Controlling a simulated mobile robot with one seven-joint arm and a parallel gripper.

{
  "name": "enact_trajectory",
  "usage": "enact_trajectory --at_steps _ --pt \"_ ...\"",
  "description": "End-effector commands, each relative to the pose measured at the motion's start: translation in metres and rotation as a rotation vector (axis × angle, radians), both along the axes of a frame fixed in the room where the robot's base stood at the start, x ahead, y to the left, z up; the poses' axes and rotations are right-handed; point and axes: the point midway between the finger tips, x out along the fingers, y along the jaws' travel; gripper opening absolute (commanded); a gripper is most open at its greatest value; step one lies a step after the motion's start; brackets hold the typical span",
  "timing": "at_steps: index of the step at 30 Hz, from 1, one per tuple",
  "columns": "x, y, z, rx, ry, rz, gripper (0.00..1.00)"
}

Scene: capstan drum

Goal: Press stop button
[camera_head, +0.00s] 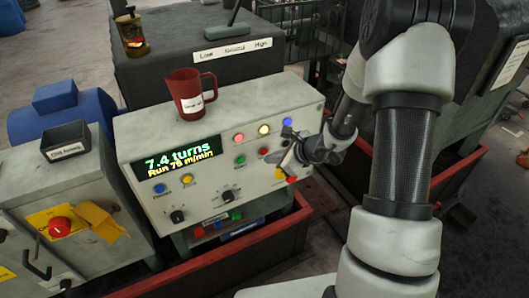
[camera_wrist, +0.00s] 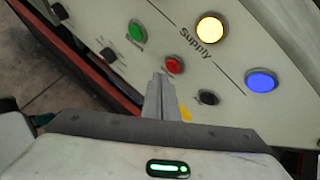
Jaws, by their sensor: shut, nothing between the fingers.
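The grey control panel (camera_head: 215,175) has a small red button (camera_head: 263,151) beside a green button (camera_head: 240,159). In the wrist view the red button (camera_wrist: 173,65) is just beyond and slightly right of my fingertips, with the green button (camera_wrist: 137,31) farther up and left. The button labels are too small to read surely, so I cannot confirm which is stop. My gripper (camera_head: 283,157) is shut and empty, close in front of the panel's right part; its fingers also show in the wrist view (camera_wrist: 160,78). Whether it touches the panel cannot be told.
A lit display (camera_head: 178,157) reads 7.4 turns and Run, about 78 m/min. Red, yellow and blue lamps (camera_head: 263,129) sit above the buttons. A black knob (camera_wrist: 208,97) is right of my fingers. A red mug (camera_head: 190,95) stands on the panel top.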

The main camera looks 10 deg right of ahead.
Motion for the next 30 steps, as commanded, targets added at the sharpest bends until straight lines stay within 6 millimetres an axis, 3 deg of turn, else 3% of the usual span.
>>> enact_trajectory --at_steps 30 --pt "0.0083 0.0027 0.0001 0.000 0.000 0.000 0.00"
